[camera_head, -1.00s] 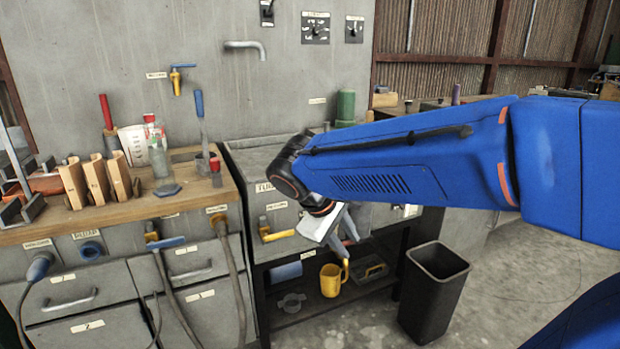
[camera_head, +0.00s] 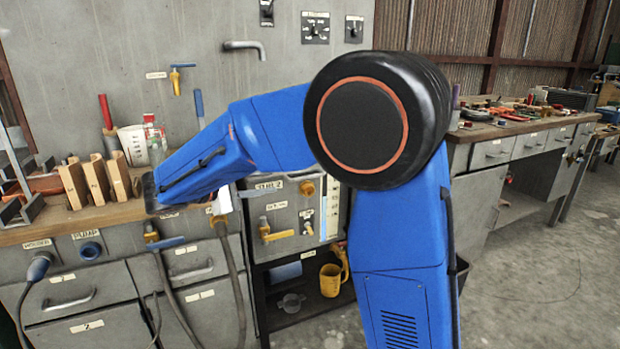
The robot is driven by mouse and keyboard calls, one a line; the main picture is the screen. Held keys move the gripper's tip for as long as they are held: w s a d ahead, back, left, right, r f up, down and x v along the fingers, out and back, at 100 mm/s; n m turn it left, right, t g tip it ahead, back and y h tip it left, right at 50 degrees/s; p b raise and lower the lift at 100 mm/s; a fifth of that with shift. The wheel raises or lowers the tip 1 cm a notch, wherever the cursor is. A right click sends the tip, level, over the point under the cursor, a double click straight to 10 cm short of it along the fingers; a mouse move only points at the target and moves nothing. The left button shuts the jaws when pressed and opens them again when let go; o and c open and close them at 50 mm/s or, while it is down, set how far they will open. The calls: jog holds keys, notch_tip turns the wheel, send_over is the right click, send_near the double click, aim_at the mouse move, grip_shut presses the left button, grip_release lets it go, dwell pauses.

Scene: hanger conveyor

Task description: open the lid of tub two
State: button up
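Tub two (camera_head: 284,215) is the grey unit right of the wooden-topped bench, with a "TUB 2" label on its front. Its front bears a yellow-handled valve (camera_head: 270,232), an orange knob (camera_head: 307,187) and a level strip. My blue arm crosses in front of its top, so its lid is hidden and I cannot tell whether it is open or shut. My gripper is mostly hidden behind my forearm; a small white part (camera_head: 222,203), perhaps of it, shows left of the tub. Its fingers are not visible.
The bench (camera_head: 120,214) at left holds wooden blocks (camera_head: 95,180), a jug and tools. A yellow mug (camera_head: 331,280) stands on the shelf below the tub. A wall spout (camera_head: 244,47) is above. Another workbench (camera_head: 520,130) stands at right, with open floor before it.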

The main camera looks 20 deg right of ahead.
aim_at(307, 177)
jog(key=x, duration=1.7)
jog(key=shift+d+r, duration=0.1)
jog(key=shift+d, duration=0.1)
grip_shut()
